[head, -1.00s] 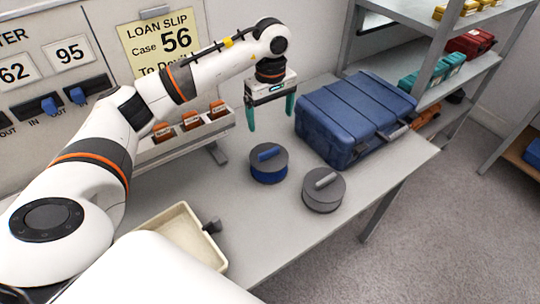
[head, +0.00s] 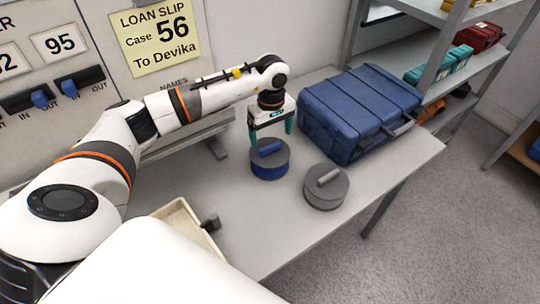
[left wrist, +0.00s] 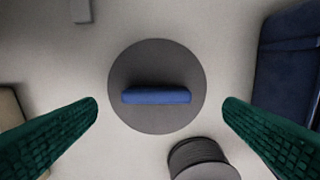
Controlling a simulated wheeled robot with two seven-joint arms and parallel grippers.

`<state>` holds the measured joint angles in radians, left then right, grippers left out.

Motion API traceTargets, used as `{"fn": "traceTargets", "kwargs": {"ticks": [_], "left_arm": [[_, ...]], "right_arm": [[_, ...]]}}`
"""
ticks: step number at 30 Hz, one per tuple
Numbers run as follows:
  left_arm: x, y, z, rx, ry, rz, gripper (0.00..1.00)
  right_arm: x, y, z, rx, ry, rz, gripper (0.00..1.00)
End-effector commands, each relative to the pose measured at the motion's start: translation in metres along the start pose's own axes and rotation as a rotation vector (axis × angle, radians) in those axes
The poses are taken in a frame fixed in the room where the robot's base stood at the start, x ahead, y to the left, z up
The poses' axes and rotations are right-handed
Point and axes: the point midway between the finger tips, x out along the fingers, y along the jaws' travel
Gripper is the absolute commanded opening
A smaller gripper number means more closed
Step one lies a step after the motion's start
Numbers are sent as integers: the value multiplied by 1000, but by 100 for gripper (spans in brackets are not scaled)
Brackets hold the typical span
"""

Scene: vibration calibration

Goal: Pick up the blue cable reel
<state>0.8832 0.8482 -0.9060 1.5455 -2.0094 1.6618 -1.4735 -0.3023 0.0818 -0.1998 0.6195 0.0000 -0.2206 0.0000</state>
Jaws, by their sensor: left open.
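The blue cable reel (head: 269,160) stands on the table, with a grey top and a blue handle bar. In the left wrist view the reel (left wrist: 157,112) is seen from above, centred between the fingers. My left gripper (head: 271,138) is open, pointing down just above the reel, its green fingers on either side of the handle's line. In the left wrist view both fingers of my gripper (left wrist: 160,108) are apart and touch nothing that I can see. My right gripper is not in view.
A grey reel (head: 326,187) stands close to the right of the blue one. A large blue case (head: 360,108) lies behind it. A cream tray (head: 178,222) is at the table's front left.

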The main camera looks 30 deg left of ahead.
Motion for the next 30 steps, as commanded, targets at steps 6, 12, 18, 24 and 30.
{"fn": "traceTargets", "kwargs": {"ticks": [6, 12, 18, 24, 30], "left_arm": [[32, 4, 1, 0, 3, 4, 91], [41, 3, 1, 2, 1, 1, 91], [41, 3, 1, 1, 1, 0, 81], [41, 3, 2, 1, 1, 0, 48], [40, 3, 2, 1, 0, 0, 16]], "right_arm": [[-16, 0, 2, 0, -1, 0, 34], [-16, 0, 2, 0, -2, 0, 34], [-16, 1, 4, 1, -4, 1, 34], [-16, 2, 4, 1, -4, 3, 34], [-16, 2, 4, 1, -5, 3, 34]]}}
